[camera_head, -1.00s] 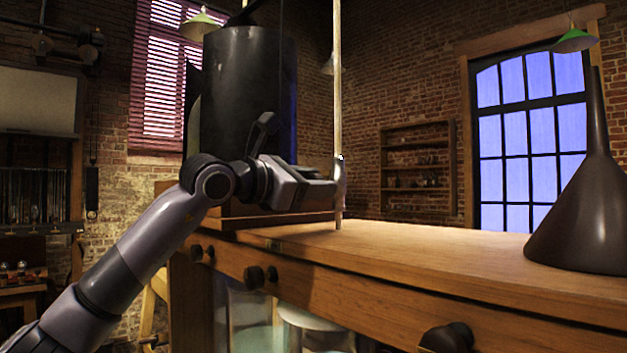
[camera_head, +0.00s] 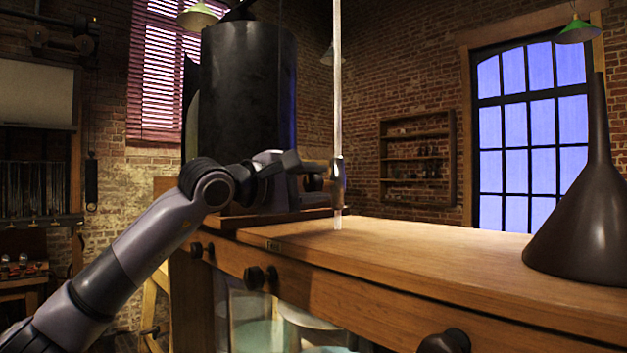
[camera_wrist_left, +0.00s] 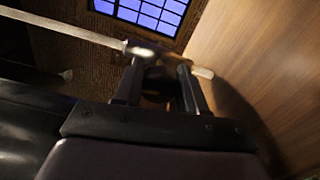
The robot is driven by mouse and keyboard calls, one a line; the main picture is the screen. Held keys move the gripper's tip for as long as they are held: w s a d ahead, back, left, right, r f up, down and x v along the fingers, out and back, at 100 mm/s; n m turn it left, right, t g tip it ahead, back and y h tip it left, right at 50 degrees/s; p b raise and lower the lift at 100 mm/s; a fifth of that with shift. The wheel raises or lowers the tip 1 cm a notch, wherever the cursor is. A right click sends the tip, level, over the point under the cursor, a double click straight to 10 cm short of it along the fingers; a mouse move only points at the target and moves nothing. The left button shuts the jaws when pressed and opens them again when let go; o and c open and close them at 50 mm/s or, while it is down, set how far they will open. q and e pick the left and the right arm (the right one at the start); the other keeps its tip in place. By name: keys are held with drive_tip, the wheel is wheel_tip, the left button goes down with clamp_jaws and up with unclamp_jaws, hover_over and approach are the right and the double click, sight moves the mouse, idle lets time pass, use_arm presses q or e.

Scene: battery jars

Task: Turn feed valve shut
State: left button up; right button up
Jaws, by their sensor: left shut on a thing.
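A thin upright tube (camera_head: 338,90) comes down from above to the feed valve (camera_head: 338,180), a small metal fitting just over the wooden top. A short spout hangs below the valve. My left gripper (camera_head: 326,172) reaches the valve from the left and is shut on its handle, which the fingers mostly hide. In the left wrist view the tube (camera_wrist_left: 70,32) runs in from the left, and the gripper's two fingers (camera_wrist_left: 160,72) close around the dark part at the valve. The spout's pale end (camera_wrist_left: 203,72) shows beyond the right finger. My right gripper is not in view.
A large dark cylinder (camera_head: 248,100) stands behind my left arm. A dark funnel shape (camera_head: 590,215) stands at the right on the wooden top (camera_head: 430,250). Dark knobs (camera_head: 260,277) line its front edge, with glass jars (camera_head: 255,320) below. The middle of the top is clear.

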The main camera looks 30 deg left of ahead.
sight(310, 184)
use_arm(q)
drive_tip(key=shift+m, duration=0.9)
drive_tip(key=o, duration=1)
drive_tip(key=shift+d, duration=0.1)
drive_tip(key=shift+s, duration=0.2)
drive_tip(key=b+v, duration=0.2)
drive_tip(key=v, duration=0.4)
drive_tip(key=shift+s+a, duration=0.25)
drive_tip(key=shift+s, duration=0.15)
